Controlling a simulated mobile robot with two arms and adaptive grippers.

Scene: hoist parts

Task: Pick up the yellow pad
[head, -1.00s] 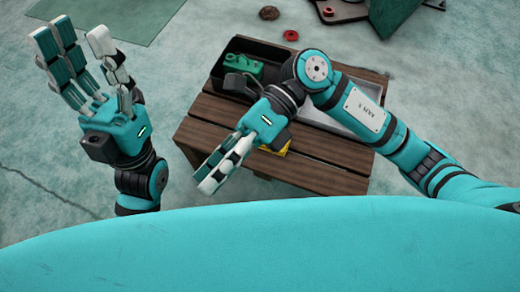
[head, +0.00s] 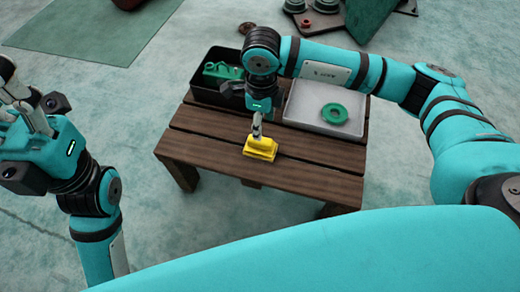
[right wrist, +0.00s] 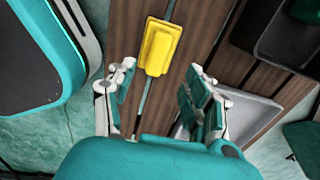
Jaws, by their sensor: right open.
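The yellow pad (head: 261,148) lies on the wooden table (head: 310,183), near its front middle. My right gripper (head: 257,125) is above the table, just behind the pad in the head view, pointing down. In the right wrist view the yellow pad (right wrist: 160,46) lies beyond and between the open fingers of my right gripper (right wrist: 158,92), with nothing held. My left gripper (head: 20,110) is at the left edge of the head view, off the table and partly cut off; its fingers are blurred together there.
A black bin (head: 189,94) with a green part (head: 222,71) stands at the table's back left. A grey tray (head: 296,108) with a green ring (head: 334,113) is at the back right. The table's front boards are clear around the pad.

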